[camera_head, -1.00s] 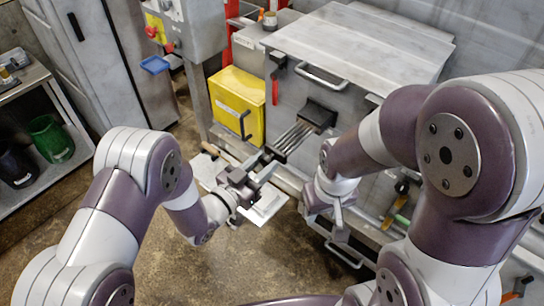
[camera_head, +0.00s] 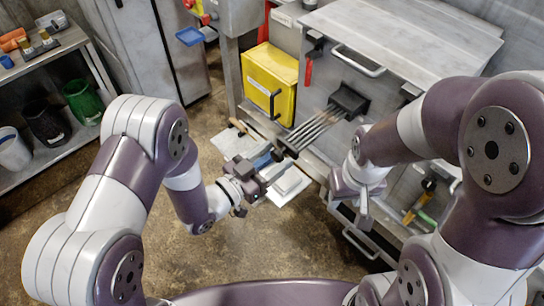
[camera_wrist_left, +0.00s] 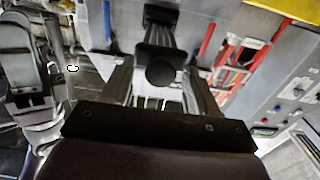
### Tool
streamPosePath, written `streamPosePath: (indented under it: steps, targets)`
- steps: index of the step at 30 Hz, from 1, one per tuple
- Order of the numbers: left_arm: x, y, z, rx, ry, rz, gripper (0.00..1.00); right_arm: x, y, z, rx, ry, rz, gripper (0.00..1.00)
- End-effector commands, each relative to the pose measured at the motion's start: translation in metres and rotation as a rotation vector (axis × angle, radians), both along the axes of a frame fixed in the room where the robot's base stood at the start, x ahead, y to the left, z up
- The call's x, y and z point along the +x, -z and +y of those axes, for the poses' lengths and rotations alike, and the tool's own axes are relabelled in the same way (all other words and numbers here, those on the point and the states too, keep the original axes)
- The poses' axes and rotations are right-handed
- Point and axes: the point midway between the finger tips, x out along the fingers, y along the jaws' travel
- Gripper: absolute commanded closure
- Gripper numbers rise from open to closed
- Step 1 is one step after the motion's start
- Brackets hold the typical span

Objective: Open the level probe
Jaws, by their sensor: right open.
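What I take to be the level probe is a black block (camera_head: 349,100) on the machine's front, with several thin metal rods (camera_head: 316,127) slanting down to the left. A dark end piece (camera_head: 283,150) sits at their near end. My left gripper (camera_head: 272,168) is just below this end. In the left wrist view, the black block (camera_wrist_left: 161,14) is at the top and a round black knob (camera_wrist_left: 160,71) appears between my spread left fingers (camera_wrist_left: 160,88); contact cannot be told. My right gripper (camera_head: 364,205) is open and empty, low in front of the machine, right of the rods.
A yellow box (camera_head: 270,82) is left of the rods, and a handled lid (camera_head: 405,35) is above them. White sheets (camera_head: 288,186) lie below my left gripper. A shelf with buckets (camera_head: 83,102) stands at the far left. The floor at the lower middle is clear.

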Motion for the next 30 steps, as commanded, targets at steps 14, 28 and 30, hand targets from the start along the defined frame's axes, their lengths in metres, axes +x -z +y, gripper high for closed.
streamPosePath:
  steps: [14,28,30]
  targets:
    - [-0.033,0.005,0.045,-0.001,-0.009,0.0,0.41,0.0,0.021,0.0,0.0,0.0,0.0,0.57]
    - [-0.078,0.0,0.1,0.0,-0.001,0.0,0.41,0.0,0.035,0.0,0.0,0.0,0.0,0.57]
    - [-0.078,0.0,0.1,0.0,0.0,0.0,0.41,0.0,0.035,0.0,0.0,0.0,0.0,0.57]
